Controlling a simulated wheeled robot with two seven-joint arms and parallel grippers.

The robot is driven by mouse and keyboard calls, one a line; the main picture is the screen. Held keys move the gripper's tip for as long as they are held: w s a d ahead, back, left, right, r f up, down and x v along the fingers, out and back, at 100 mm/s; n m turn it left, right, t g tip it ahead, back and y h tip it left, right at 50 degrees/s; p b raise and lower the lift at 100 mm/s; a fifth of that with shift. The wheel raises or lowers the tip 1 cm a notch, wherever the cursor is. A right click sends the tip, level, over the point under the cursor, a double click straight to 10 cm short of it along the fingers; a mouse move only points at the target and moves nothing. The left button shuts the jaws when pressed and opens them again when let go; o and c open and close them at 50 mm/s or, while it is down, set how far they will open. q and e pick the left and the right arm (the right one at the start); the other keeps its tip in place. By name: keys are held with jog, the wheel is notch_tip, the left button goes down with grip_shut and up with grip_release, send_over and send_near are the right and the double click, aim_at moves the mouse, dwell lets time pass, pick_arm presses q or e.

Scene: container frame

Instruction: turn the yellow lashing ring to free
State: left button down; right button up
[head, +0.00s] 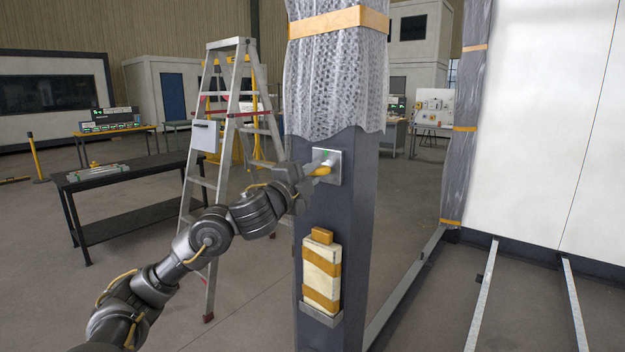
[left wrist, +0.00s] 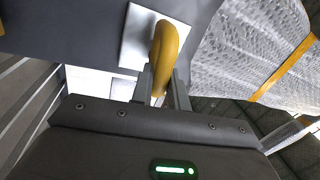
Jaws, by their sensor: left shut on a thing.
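The yellow lashing ring (head: 321,171) is on a pale square plate (head: 333,154) on the dark post (head: 350,210). My left gripper (head: 306,176) reaches it from the left, and its fingers hide part of the ring in the head view. In the left wrist view the ring (left wrist: 164,50) stands out from the plate (left wrist: 140,28), and its near end lies between the two fingers of my left gripper (left wrist: 162,92). The gripper is shut on the ring. My right gripper is in neither view.
Bubble wrap (head: 335,75) with an orange strap covers the post above the plate. A strapped cream package (head: 321,270) sits on a small ledge lower on the post. A stepladder (head: 240,110) and a black bench (head: 130,190) stand behind my left arm.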

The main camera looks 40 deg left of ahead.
pick_arm(q)
jog(key=shift+a+r+m+b, duration=0.2)
jog(key=shift+m+b, duration=0.1)
jog(key=shift+m, duration=0.3)
jog(key=shift+r+m, duration=0.15)
jog(key=shift+m, duration=0.15)
jog(key=c, duration=1.4)
grip_release()
jog(key=shift+c, duration=0.2)
jog(key=shift+d, duration=0.1)
jog(key=shift+f, duration=0.2)
